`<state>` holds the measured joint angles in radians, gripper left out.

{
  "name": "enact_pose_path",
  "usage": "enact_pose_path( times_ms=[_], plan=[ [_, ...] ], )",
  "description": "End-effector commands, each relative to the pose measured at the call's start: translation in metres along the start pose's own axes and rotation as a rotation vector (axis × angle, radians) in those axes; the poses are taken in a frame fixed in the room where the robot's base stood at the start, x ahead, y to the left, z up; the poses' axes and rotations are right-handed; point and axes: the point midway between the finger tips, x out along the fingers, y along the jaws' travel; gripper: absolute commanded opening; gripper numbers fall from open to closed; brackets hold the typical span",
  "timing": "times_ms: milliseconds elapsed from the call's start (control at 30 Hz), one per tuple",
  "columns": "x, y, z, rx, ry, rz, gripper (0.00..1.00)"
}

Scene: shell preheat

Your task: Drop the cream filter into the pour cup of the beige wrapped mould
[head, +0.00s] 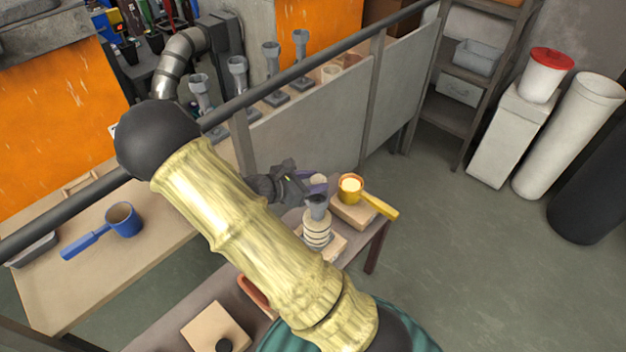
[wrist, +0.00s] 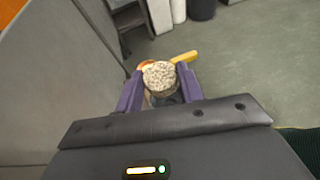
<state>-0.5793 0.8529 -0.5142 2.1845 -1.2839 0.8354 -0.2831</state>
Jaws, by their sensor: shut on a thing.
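The cream filter (wrist: 160,76) is a speckled round disc between the two purple fingers of my gripper (wrist: 160,72), which is shut on it. In the head view the filter (head: 318,180) shows pale beside a purple finger, just above the mould. The beige wrapped mould (head: 317,231) stands upright on a block on the near bench, with its grey pour cup (head: 317,203) on top. In the wrist view a grey part of the cup shows beneath the filter; the filter hides most of its opening. I cannot tell whether they touch.
A yellow ladle (head: 350,187) with pale contents sits close right of the mould, handle pointing right. A blue ladle (head: 122,222) lies on the left bench. A grey panel (head: 310,122) and dark rail stand behind.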

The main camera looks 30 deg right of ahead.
Motion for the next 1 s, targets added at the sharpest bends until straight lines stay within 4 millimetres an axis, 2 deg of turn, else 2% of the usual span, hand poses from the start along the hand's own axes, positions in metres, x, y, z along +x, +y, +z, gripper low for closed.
enact_pose_path(
  times_ms=[33,533,1000],
  plan=[
    [0.003,0.000,-0.006,0.000,0.000,0.000,0.17],
    [0.014,0.000,-0.034,-0.001,-0.001,0.000,0.17],
    [0.016,0.000,-0.039,0.000,0.000,0.000,0.17]
  ],
)
